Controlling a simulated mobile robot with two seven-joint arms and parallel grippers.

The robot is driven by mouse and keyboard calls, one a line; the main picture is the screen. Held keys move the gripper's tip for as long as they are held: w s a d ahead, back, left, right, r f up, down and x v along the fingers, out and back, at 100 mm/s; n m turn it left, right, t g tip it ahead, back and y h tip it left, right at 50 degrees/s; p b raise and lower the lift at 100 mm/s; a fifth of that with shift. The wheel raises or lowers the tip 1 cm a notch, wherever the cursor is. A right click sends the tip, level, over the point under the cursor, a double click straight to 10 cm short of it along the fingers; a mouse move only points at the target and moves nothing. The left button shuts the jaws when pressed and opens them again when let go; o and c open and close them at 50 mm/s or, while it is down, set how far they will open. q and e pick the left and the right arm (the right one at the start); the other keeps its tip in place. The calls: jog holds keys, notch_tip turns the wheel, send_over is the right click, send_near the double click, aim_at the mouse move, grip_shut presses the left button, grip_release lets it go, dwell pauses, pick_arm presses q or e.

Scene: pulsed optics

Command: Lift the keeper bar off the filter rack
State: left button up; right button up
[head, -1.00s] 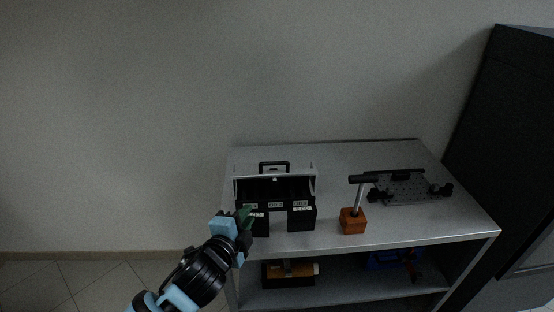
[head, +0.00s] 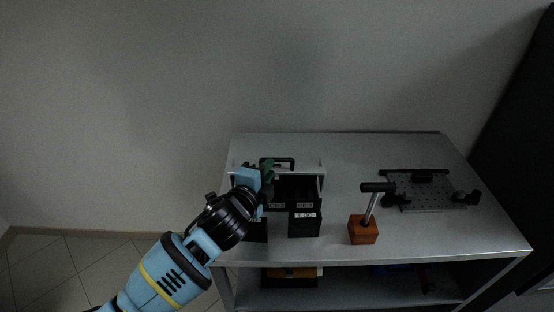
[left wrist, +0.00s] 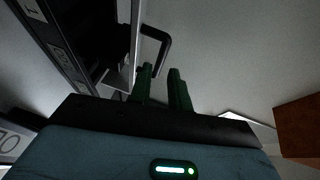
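The filter rack (head: 305,222) is a black box with white labels on its front, standing at the left of the metal table. The keeper bar (head: 309,171) is a pale strip across the rack's top, with a black bracket handle (head: 285,160). My left gripper (head: 268,168) is over the rack's left part, its green fingers close to the handle's left end. In the left wrist view, the two fingers (left wrist: 161,76) stand apart with nothing between them, and the handle (left wrist: 163,42) lies just beyond the tips. My forearm hides the rack's left front. My right gripper is not in view.
An orange block with a T-shaped post (head: 363,230) stands right of the rack. A perforated plate with black fittings (head: 430,190) lies farther right. The tabletop (head: 345,155) behind them is clear. A lower shelf (head: 345,280) holds other items.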

aim_at(276, 161)
pick_arm(q)
jog(key=shift+b+x, duration=0.35)
jog(key=shift+x, duration=2.65)
grip_shut()
